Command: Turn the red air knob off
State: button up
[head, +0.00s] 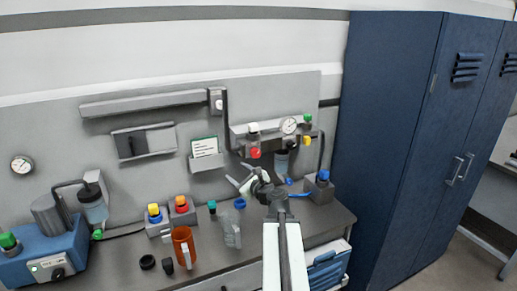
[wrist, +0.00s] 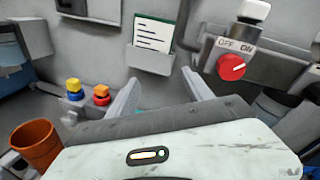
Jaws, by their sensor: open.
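The red air knob (head: 255,153) is on the grey wall unit, under a white-topped part. It shows larger in the wrist view (wrist: 231,67), below a plate marked OFF on the left and ON on the right. Its pale pointer mark leans right, toward the ON side. My gripper (head: 246,179) is open and empty, in front of the wall and below the knob in the head view. In the wrist view, its two pale fingers (wrist: 160,80) are spread apart, and the knob is to the right of them, not touched.
A card holder (wrist: 152,55) is on the wall left of the knob. A gauge (head: 288,125) is right of it. Blue lockers (head: 390,130) stand at the right.

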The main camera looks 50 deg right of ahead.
aim_at(256, 154)
jog(key=s+d+r+m+h, duration=0.35)
jog(key=s+d+m, duration=0.2)
jog(key=d, duration=0.35)
jog(key=shift+n, duration=0.35)
jog(key=x, duration=0.7)
jog(key=shift+w+f, duration=0.1)
jog(key=shift+f, duration=0.05)
jog(key=shift+a, duration=0.1)
jog(key=shift+c, duration=0.3)
